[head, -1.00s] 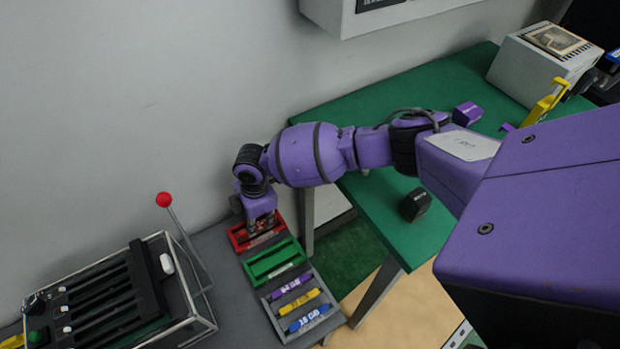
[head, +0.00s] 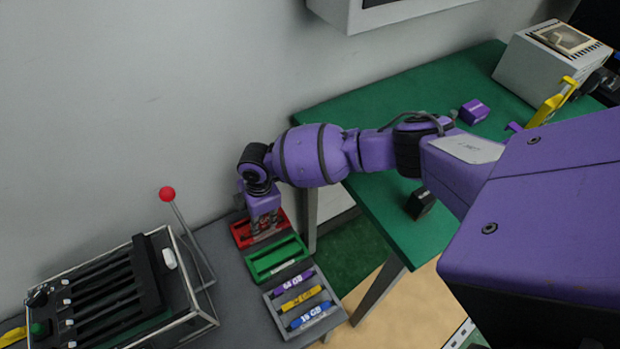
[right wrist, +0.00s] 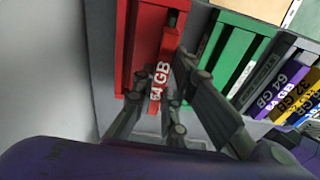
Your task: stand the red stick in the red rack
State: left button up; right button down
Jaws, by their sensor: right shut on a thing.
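The red rack (head: 240,236) stands on the grey bench, and its red body also shows in the right wrist view (right wrist: 124,50). My right gripper (head: 263,226) points down over the rack. The stick is upright and lies along the rack's near side. I cannot tell whether it is seated in the slot or just above it. The gripper hides most of the stick in the head view. My left gripper is not in view.
A green rack (head: 278,260) stands close beside the red one. A grey rack (head: 271,304) beyond it holds purple, yellow and blue sticks. A framed fixture with a red-knobbed lever (head: 167,194) stands to the left. A green table (head: 345,111) is at the right.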

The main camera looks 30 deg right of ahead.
aim_at(265, 219)
jog(key=shift+w+f+b, duration=0.1)
jog(key=shift+f+b, duration=0.35)
jog(key=shift+f, duration=0.45)
jog(key=c, duration=1.7)
grip_release()
jog(key=r, duration=0.8)
jog(key=d+r, duration=0.1)
jog(key=r, duration=0.3)
jog(key=shift+f, duration=0.1)
